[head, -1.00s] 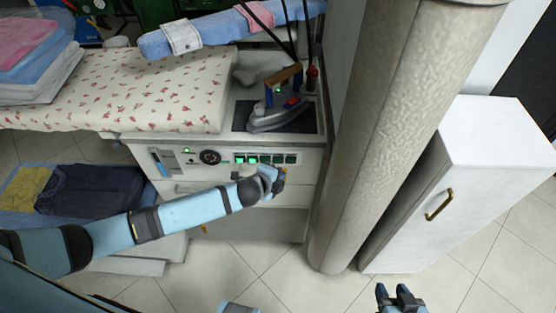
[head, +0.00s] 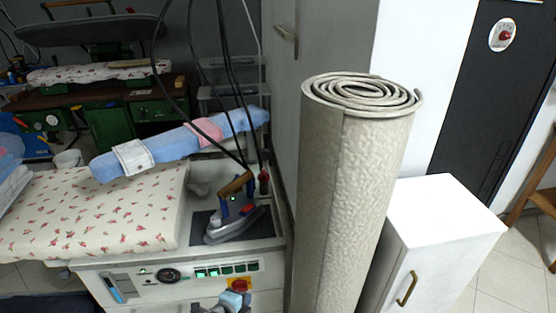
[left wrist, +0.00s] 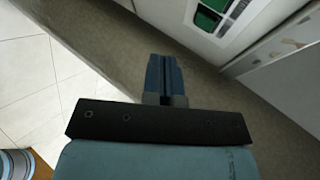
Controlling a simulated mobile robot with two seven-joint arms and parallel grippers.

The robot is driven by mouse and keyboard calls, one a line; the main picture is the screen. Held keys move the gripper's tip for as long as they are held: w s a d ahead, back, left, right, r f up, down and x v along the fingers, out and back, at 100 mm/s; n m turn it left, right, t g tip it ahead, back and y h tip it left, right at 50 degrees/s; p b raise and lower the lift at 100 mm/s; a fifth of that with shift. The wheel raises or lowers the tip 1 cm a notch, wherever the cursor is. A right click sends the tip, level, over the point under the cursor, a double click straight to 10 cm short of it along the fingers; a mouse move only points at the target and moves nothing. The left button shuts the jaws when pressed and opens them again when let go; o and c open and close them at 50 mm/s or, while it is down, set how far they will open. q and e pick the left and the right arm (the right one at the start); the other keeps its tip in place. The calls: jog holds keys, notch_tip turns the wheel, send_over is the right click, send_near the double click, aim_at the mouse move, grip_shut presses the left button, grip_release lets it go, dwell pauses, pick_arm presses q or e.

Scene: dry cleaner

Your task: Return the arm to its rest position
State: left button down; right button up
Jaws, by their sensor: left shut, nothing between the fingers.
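My left gripper (head: 234,301) is at the bottom of the head view, in front of the ironing station's front panel (head: 190,290). It is just below a red knob on a yellow plate (head: 239,284). In the left wrist view the left gripper's fingers (left wrist: 163,72) are together with nothing between them. Part of the panel with a green button (left wrist: 207,18) shows at the top right there. Most of my left arm is out of the head view. My right gripper is not in view.
A steam iron (head: 236,215) stands on the station beside the floral padded board (head: 95,215). A tall rolled carpet (head: 340,200) and a white cabinet (head: 440,235) stand to the right. Cables hang above the iron. Pale floor tiles (left wrist: 30,85) show in the left wrist view.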

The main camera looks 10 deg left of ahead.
pick_arm(q)
jog(key=s+d+n+h, duration=0.1)
jog(key=s+d+n, duration=0.4)
jog(key=s, duration=0.4)
jog(key=s+a+r+n+y, duration=0.1)
jog(key=s+a+r+n, duration=0.2)
jog(key=s+a+n, duration=0.8)
notch_tip(320, 180, up, 12)
jog(key=s+d+n+p, duration=0.1)
jog(key=p, duration=1.3)
jog(key=shift+s+d, duration=0.35)
jog(key=shift+s, duration=0.05)
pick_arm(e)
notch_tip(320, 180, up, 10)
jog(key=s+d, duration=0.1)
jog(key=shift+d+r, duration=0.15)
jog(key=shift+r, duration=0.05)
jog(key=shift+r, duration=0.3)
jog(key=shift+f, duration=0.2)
